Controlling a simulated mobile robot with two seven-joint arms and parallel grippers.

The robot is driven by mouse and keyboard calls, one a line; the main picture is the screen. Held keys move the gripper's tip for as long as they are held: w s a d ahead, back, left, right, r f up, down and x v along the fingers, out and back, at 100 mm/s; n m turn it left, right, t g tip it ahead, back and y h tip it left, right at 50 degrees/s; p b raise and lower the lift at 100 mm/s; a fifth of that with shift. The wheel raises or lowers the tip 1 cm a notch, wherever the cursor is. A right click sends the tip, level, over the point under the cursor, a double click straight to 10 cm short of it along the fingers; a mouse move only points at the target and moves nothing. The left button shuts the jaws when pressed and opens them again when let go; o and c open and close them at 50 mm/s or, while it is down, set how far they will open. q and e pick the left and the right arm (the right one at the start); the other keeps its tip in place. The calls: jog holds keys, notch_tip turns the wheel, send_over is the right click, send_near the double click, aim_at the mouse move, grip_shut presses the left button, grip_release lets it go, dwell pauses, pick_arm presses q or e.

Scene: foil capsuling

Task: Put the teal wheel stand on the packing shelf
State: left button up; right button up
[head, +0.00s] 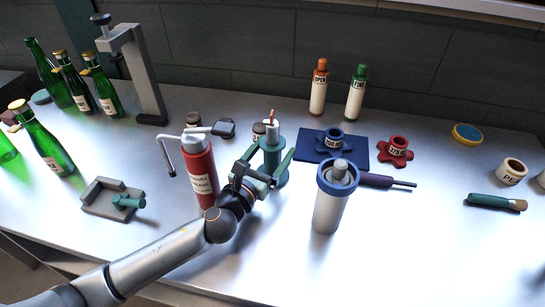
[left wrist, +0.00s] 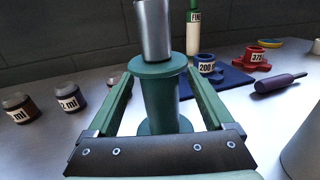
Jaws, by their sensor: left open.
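The teal wheel stand (head: 274,158) stands upright on the bench near the middle of the head view. In the left wrist view it is a teal spool (left wrist: 160,102) with a wide upper flange and a grey metal cylinder on top. My left gripper (head: 268,165) is open, with one green finger on each side of the stand's body. Whether the fingers touch it I cannot tell. My right gripper is not in view. I cannot pick out the packing shelf with certainty.
A red labelled cylinder (head: 201,172) stands close left of my left gripper, and a white-and-blue canister (head: 331,198) to its right. A blue mat (head: 358,149) with a blue knobbed piece (head: 328,143) lies behind. Green bottles (head: 107,94) stand at left. The front right bench is clear.

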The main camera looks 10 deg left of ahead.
pick_arm(q)
grip_shut()
dwell(0.6)
jog(key=shift+r, duration=0.15)
